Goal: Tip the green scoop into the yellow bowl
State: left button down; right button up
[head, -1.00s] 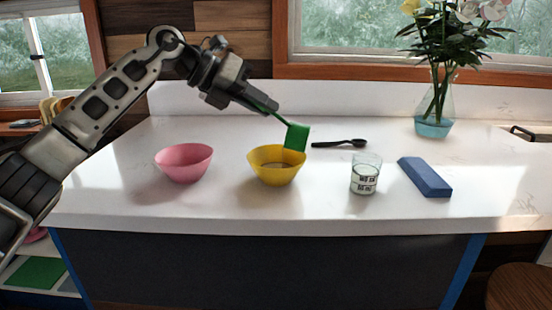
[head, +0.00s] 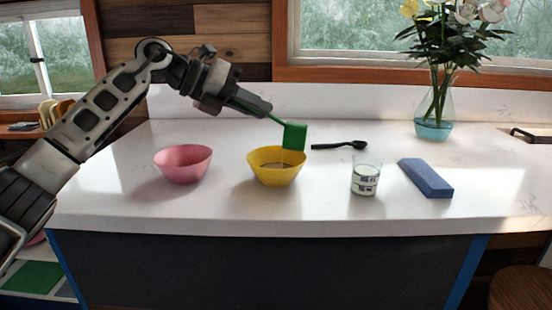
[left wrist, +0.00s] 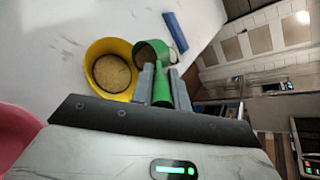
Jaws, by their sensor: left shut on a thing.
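The green scoop (head: 294,137) is held by its handle in my left gripper (head: 266,111), which is shut on it. The scoop's cup hangs tilted just above the right rim of the yellow bowl (head: 277,177). In the left wrist view the scoop (left wrist: 152,50) shows tan material inside its cup, beside the yellow bowl (left wrist: 110,48). The bowl also holds tan, grainy material (left wrist: 112,73). A faint thin line shows between cup and bowl in the head view; I cannot tell if it is falling material. My right gripper is not in view.
A pink bowl (head: 183,165) stands left of the yellow one. To the right are a black spoon (head: 340,146), a glass with a printed label (head: 365,180) and a blue block (head: 425,178). A flower vase (head: 434,115) stands behind. The counter front is clear.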

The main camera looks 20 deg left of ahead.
pick_arm(q)
jog(key=shift+a+f+h+b, duration=0.25)
jog(key=shift+a+h+b, duration=0.1)
jog(key=shift+h+b, duration=0.1)
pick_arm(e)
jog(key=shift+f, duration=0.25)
pick_arm(q)
jog(key=shift+a+f, duration=0.1)
jog(key=shift+a, duration=0.05)
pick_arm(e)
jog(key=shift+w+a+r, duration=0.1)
pick_arm(q)
jog(key=shift+s+a+f+n+h+b, duration=0.1)
jog(key=shift+a+f+n+h+b, duration=0.15)
jog(key=shift+h+b, duration=0.35)
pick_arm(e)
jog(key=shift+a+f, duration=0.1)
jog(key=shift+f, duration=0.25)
pick_arm(q)
jog(key=shift+a+f+t+b, duration=0.15)
jog(key=shift+a+t+b, duration=0.1)
jog(key=shift+t+b, duration=0.2)
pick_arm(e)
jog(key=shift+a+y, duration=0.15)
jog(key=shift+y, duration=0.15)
